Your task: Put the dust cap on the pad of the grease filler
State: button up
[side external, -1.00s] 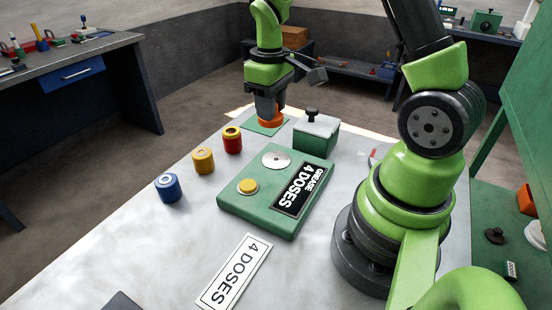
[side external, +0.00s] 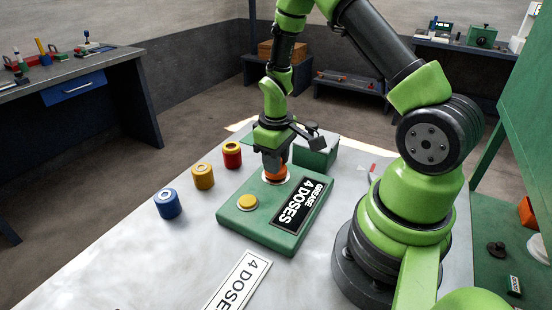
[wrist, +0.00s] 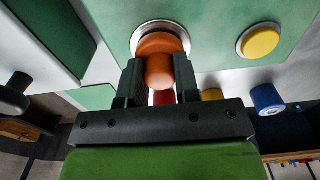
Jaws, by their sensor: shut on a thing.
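The dust cap (side external: 276,174) is orange and sits between the fingers of my gripper (side external: 275,165), which is shut on it. The wrist view also shows the cap (wrist: 160,47) between the two dark fingers. The grease filler (side external: 240,224) is a green box labelled "GREASE 4 DOSES" with a yellow button (side external: 248,202). Its round silver pad (wrist: 140,33) lies directly under the cap, with only its rim showing. I cannot tell whether the cap touches the pad.
Red (side external: 232,154), yellow (side external: 203,176) and blue (side external: 167,203) cylinders stand left of the filler. A green box (side external: 318,154) stands close behind it. A "4 DOSES" card (side external: 240,282) lies in front. The table's left front is clear.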

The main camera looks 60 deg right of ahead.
jog(key=shift+f, duration=0.2)
jog(key=o, duration=0.9)
jog(key=shift+r, duration=0.1)
notch_tip(320, 180, up, 12)
jog(key=s+a+r+m+t+y, duration=0.2)
jog(key=s+a+r+m+t, duration=0.2)
jog(key=s+a+r+t, duration=0.3)
jog(key=shift+s+a+r, duration=2.75)
jog(key=shift+a+r, duration=0.15)
jog(key=shift+r, duration=0.7)
